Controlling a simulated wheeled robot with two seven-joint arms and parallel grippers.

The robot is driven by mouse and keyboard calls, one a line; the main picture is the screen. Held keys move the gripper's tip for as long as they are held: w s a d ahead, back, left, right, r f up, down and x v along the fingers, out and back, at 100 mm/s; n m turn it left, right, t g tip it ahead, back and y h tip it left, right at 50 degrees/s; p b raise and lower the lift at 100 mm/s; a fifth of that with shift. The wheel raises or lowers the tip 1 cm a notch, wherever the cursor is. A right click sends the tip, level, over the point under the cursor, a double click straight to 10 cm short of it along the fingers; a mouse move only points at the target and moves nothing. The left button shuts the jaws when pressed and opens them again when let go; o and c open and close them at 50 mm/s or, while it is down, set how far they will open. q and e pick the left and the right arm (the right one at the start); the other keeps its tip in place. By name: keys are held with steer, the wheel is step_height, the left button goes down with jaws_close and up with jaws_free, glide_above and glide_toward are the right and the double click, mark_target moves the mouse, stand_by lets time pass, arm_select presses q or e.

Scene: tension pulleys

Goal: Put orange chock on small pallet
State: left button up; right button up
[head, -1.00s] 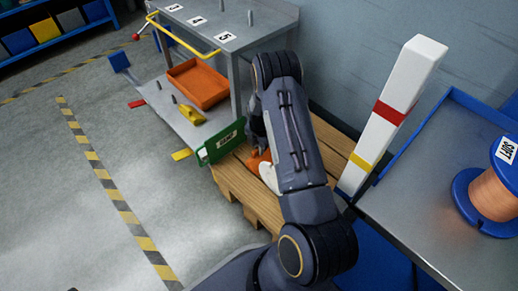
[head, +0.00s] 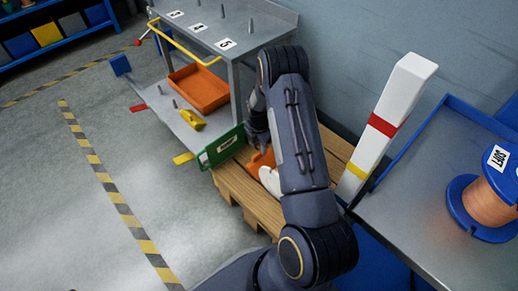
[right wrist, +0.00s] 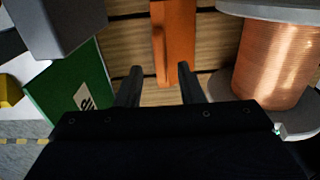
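The orange chock (head: 261,161) lies on the wooden slats of the small pallet (head: 245,189), partly hidden by my right arm in the head view. In the right wrist view the chock (right wrist: 176,42) lies on the slats just beyond the fingertips of my right gripper (right wrist: 158,76). My left gripper is not in view.
A copper wire spool (right wrist: 273,60) stands close beside the chock. A green sign (head: 221,147) stands at the pallet's left edge. A white post (head: 388,125) with red and yellow bands rises at right. A grey cart (head: 195,140) holds an orange tray (head: 198,89).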

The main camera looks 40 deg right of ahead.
step_height(320, 180, up, 7)
steer(key=p, duration=0.2)
stand_by(0.6)
